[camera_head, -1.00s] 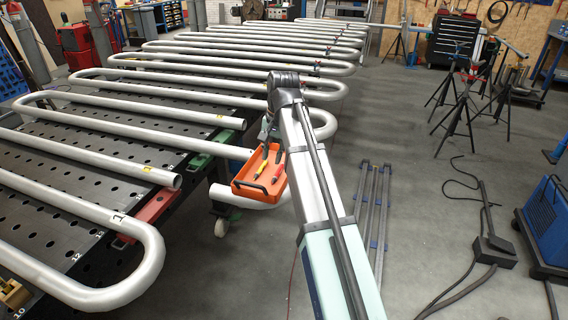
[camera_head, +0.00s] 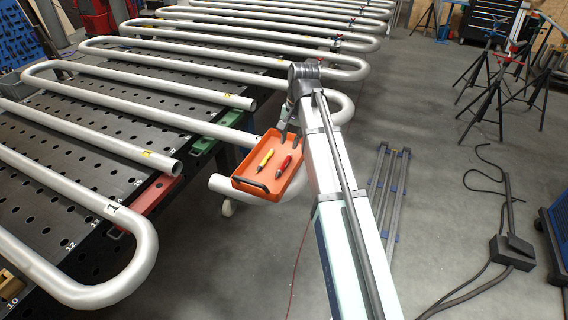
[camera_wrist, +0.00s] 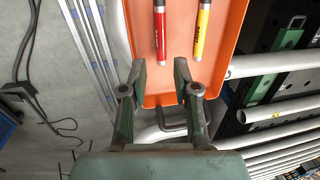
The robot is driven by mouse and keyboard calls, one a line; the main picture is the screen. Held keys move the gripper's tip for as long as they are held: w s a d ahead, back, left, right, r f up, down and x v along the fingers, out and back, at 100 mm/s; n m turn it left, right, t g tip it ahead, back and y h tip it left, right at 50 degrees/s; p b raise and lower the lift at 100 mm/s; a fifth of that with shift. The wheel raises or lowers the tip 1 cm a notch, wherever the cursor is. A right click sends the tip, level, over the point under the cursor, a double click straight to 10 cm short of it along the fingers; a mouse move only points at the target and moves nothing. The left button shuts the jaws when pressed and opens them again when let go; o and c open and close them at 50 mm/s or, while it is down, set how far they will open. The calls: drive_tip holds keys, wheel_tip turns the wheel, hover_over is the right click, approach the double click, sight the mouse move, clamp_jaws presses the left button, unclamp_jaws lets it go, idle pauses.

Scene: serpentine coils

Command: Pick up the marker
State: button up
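An orange tray (camera_head: 254,170) holds two markers lying side by side, a yellow one (camera_head: 265,158) and a red one (camera_head: 284,165). In the wrist view the red marker (camera_wrist: 160,32) is on the left and the yellow marker (camera_wrist: 202,30) on the right. Their far ends are cut off by the frame edge. My gripper (camera_wrist: 160,77) is open and empty over the tray's (camera_wrist: 170,92) handle end. The red marker lines up with the gap between the fingers but is ahead of them. In the head view my gripper (camera_head: 288,133) is at the tray's far end.
Long grey serpentine pipes (camera_head: 150,75) lie on a dark perforated table (camera_head: 90,170) at the left. One pipe bend passes beside the tray. Blue-and-grey rails (camera_head: 388,195) lie on the floor at right. Black stands (camera_head: 490,95) and a cable box (camera_head: 512,250) are farther right.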

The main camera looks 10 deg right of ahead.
sight(285, 162)
drive_tip(key=shift+w+a+f+p, duration=0.2)
drive_tip(key=shift+f+p, duration=0.35)
drive_tip(key=shift+f, duration=1.1)
drive_tip(key=shift+w+a+f+p, duration=0.15)
drive_tip(key=shift+w+f+p, duration=0.25)
drive_tip(key=shift+f, duration=1.3)
drive_tip(key=shift+w+a+f+p, duration=0.15)
drive_tip(key=shift+f+p, duration=0.5)
drive_tip(key=shift+f, duration=1)
clamp_jaws()
